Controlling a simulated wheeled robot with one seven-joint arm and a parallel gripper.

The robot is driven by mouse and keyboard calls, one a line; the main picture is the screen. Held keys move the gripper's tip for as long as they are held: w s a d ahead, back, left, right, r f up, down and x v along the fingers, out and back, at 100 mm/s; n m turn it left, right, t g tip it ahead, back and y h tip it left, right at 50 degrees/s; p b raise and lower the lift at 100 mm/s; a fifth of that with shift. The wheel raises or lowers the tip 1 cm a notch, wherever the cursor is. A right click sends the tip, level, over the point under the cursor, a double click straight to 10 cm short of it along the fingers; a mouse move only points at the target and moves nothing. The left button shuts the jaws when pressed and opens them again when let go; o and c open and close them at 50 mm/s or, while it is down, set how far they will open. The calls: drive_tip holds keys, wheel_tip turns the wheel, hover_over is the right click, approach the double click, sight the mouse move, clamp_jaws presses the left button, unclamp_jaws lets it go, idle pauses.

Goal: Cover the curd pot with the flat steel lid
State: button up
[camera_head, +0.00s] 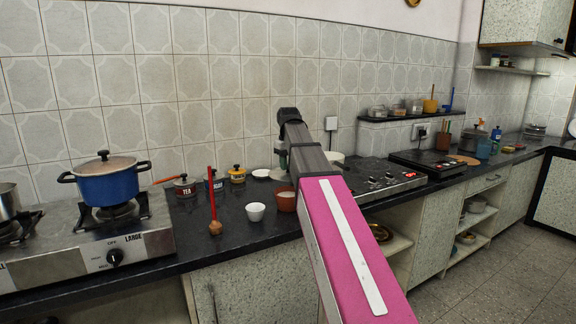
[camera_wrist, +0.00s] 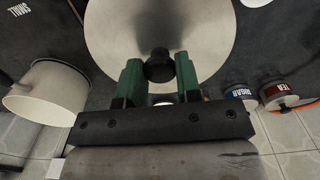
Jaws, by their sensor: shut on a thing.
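The flat steel lid (camera_wrist: 115,45) is a broad round disc with a black knob (camera_wrist: 158,68), close under my gripper in the wrist view. My gripper (camera_wrist: 159,72) has its green fingers shut on the knob from both sides. In the head view my gripper (camera_head: 283,160) is over the back of the counter, mostly behind my arm, and I cannot make out the lid clearly. A terracotta pot (camera_head: 286,203), which looks like the curd pot, stands on the counter just below and in front of my gripper. It does not show in the wrist view; the lid blocks much of that view.
A white bowl (camera_head: 255,212) stands left of the terracotta pot. A white pot (camera_wrist: 45,92) is beside the lid. A red-handled tool (camera_head: 213,205) stands upright nearer the stove with the blue pot (camera_head: 106,182).

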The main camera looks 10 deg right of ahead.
sight(288, 172)
drive_tip(key=shift+f, duration=0.1)
drive_tip(key=shift+f, duration=2.85)
drive_tip(key=shift+f, duration=0.55)
drive_tip(key=o, duration=1)
drive_tip(key=shift+r, duration=0.1)
